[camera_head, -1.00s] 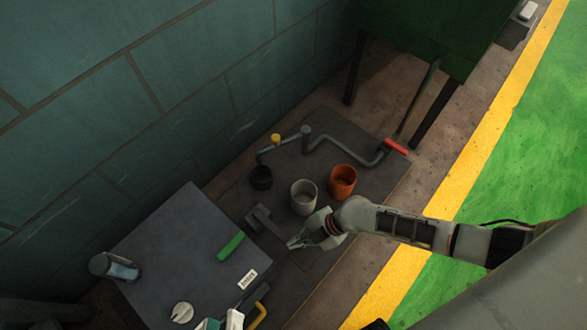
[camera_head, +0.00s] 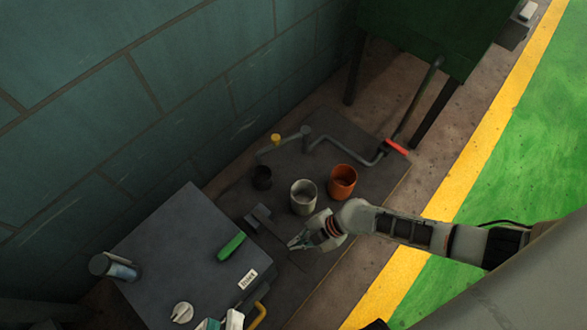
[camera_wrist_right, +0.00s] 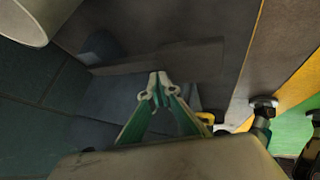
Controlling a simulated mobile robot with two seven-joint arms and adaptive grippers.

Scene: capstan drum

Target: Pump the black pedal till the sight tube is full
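The dark pedal (camera_head: 258,216) sits low beside the grey cabinet, in the middle of the head view. My right gripper (camera_head: 296,243) is just right of and below the pedal. In the right wrist view its fingertips (camera_wrist_right: 157,88) are together with nothing visible between them, against a dark bar behind. I cannot tell whether they touch the pedal. What looks like the sight tube (camera_head: 122,270), a bluish clear cylinder with a grey cap, lies at the cabinet's left edge; its level is unclear. My left gripper (camera_head: 221,322) is partly visible at the bottom edge.
The grey cabinet (camera_head: 190,250) carries a green handle (camera_head: 231,247), a pale knob (camera_head: 181,313) and a label. Grey (camera_head: 303,198), orange (camera_head: 342,182) and black (camera_head: 262,177) pots stand near a pipe with a red handle (camera_head: 396,147). A block wall (camera_head: 110,110) bounds the left.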

